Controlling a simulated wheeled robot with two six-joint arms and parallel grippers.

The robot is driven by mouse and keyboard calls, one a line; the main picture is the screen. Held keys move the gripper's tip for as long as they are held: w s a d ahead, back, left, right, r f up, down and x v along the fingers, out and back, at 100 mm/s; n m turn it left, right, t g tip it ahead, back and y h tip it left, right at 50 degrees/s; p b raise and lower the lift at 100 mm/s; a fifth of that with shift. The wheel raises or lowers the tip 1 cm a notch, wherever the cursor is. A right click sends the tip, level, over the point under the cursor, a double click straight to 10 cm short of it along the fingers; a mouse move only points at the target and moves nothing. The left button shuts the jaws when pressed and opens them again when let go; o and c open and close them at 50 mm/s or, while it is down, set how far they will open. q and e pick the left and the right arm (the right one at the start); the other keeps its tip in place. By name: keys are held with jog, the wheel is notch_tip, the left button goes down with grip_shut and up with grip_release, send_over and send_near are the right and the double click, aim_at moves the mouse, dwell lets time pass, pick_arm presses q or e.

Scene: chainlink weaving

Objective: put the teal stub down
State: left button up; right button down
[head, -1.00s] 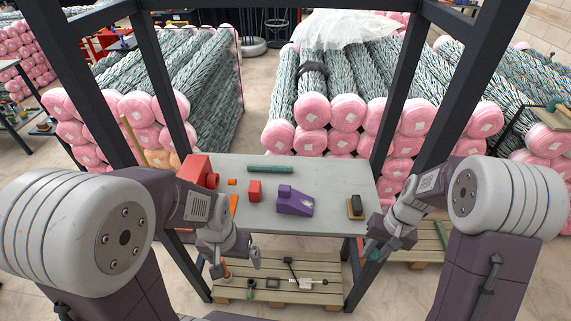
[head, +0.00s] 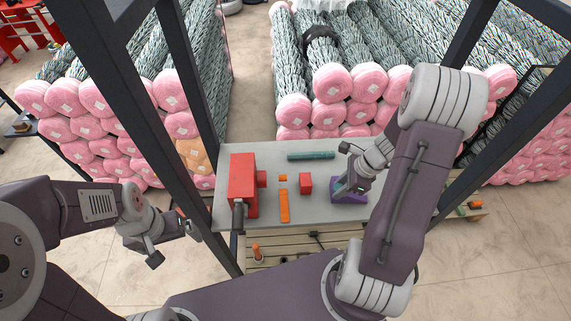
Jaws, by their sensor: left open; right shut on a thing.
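My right gripper (head: 343,182) is shut on the teal stub (head: 337,184), of which only a small part shows. It is over the purple block (head: 349,198) on the grey table; I cannot tell whether the stub touches the block. My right forearm and wrist hide part of the block and the table's right side. My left gripper (head: 172,242) is open, off the table's left edge and lower than its top.
On the grey table (head: 264,212) are a long teal rod (head: 311,155), a large red vise-like block (head: 243,183), a small red cube (head: 305,183) and orange pieces (head: 284,206). Dark frame posts (head: 187,95) stand at both sides. A slatted shelf (head: 275,247) lies below.

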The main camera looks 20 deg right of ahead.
jog(key=s+d+m, duration=0.2)
jog(key=d, duration=0.2)
jog(key=shift+t+y, duration=0.3)
jog(key=shift+t, duration=0.1)
jog(key=w+a+f, duration=0.2)
jog(key=a, duration=0.1)
jog(key=w+a+f, duration=0.1)
jog(key=a+f, duration=0.1)
jog(key=a, duration=0.2)
jog(key=w+a+f+b, duration=0.1)
jog(key=w+a+f, duration=0.1)
jog(key=a, duration=0.1)
jog(key=shift+w+a+f, duration=0.1)
jog(key=shift+w+a, duration=0.2)
jog(key=shift+a, duration=0.05)
notch_tip(320, 180, down, 4)
jog(key=shift+r+b, duration=0.15)
jog(key=shift+b, duration=0.45)
jog(key=shift+w, duration=0.1)
jog(key=shift+f, duration=0.35)
pick_arm(q)
jog(key=shift+a+f, duration=0.15)
jog(key=shift+f, duration=0.8)
pick_arm(e)
jog(key=c, duration=1.4)
grip_release()
jog(key=shift+c, duration=0.2)
